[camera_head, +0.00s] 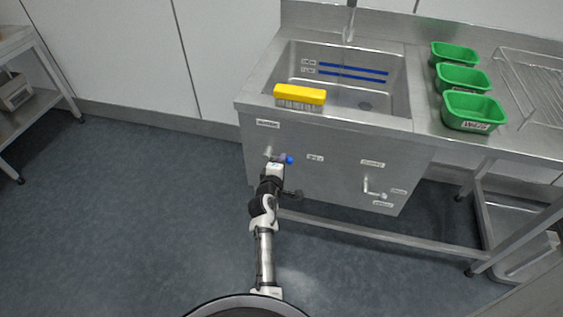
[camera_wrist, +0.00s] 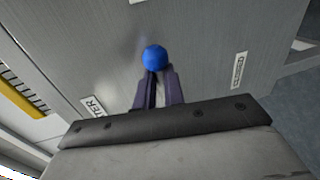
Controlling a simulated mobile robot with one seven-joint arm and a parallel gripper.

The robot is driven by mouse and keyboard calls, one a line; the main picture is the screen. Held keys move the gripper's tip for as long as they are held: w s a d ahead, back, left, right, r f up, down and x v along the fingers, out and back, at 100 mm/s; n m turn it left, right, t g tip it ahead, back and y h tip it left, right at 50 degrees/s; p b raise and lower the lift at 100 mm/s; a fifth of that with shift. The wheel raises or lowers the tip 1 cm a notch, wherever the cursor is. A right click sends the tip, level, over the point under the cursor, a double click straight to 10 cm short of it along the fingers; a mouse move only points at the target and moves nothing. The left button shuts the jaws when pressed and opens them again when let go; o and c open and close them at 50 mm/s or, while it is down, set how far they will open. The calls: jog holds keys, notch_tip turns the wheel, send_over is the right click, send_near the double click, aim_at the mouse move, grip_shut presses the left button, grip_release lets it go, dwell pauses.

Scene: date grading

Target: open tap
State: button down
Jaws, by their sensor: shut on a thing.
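The tap on the left of the sink's front panel has a blue knob (camera_head: 289,160). The knob also shows in the wrist view (camera_wrist: 155,57), right at my fingertips. My gripper (camera_head: 279,161) reaches the panel from below, and in the wrist view its two fingers (camera_wrist: 158,88) are closed around the tap handle just behind the blue knob. Most of the handle is hidden between the fingers. A second lever (camera_head: 375,192) sticks out at the right of the panel. The steel sink (camera_head: 285,60) has blue level lines on its inner wall.
A yellow brush (camera_head: 300,93) lies on the sink's front rim. Several green tubs (camera_head: 470,112) stand on the counter to the right, beside a wire rack (camera_head: 530,85). A steel rail (camera_head: 380,236) runs below the panel. The floor (camera_head: 130,200) to the left is clear.

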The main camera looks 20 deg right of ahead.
jog(key=c, duration=1.5)
grip_release()
jog(key=shift+s+d+f, duration=0.1)
jog(key=shift+s+d, duration=0.15)
jog(key=shift+d, duration=0.2)
jog(key=shift+o, duration=0.2)
jog(key=shift+a, duration=0.1)
jog(key=shift+w, duration=0.1)
jog(key=b+v, duration=0.2)
jog(key=v, duration=1.2)
jog(key=shift+b, duration=0.3)
jog(key=shift+w, duration=0.1)
